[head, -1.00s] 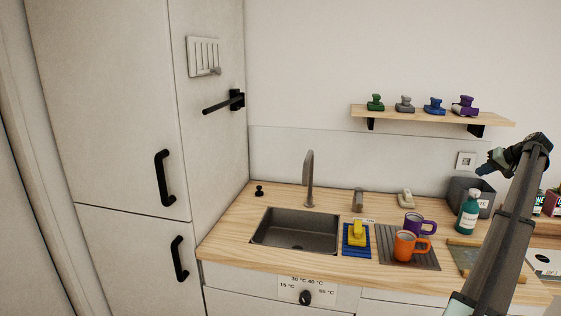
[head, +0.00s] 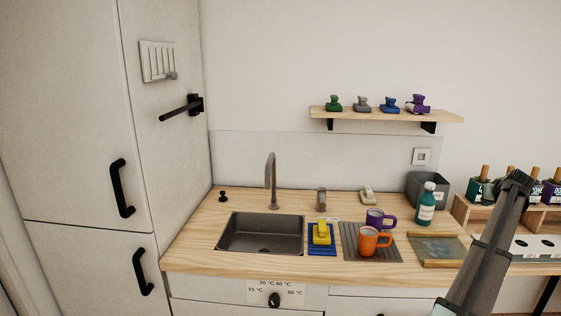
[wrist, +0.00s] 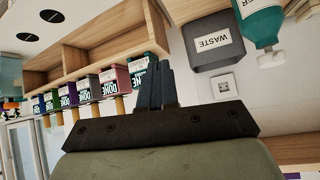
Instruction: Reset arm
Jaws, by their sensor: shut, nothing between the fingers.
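My arm (head: 487,248) rises at the right edge of the counter in the head view. Its end is turned away there, and I cannot make out the fingers. In the wrist view my gripper (wrist: 155,84) shows its dark blue fingers pressed together, with nothing between them. The wrist picture is upside down. The fingers point toward a wooden rack (wrist: 100,42) and a grey bin labelled WASTE (wrist: 214,52); neither is seen being touched.
On the counter are a sink (head: 262,233), a yellow item (head: 321,233), an orange mug (head: 368,243), a purple mug (head: 376,217) and a teal bottle (head: 426,207). A shelf (head: 386,114) hangs above. Several DONE-labelled boxes (wrist: 113,80) line the rack. A tall cabinet (head: 70,130) stands left.

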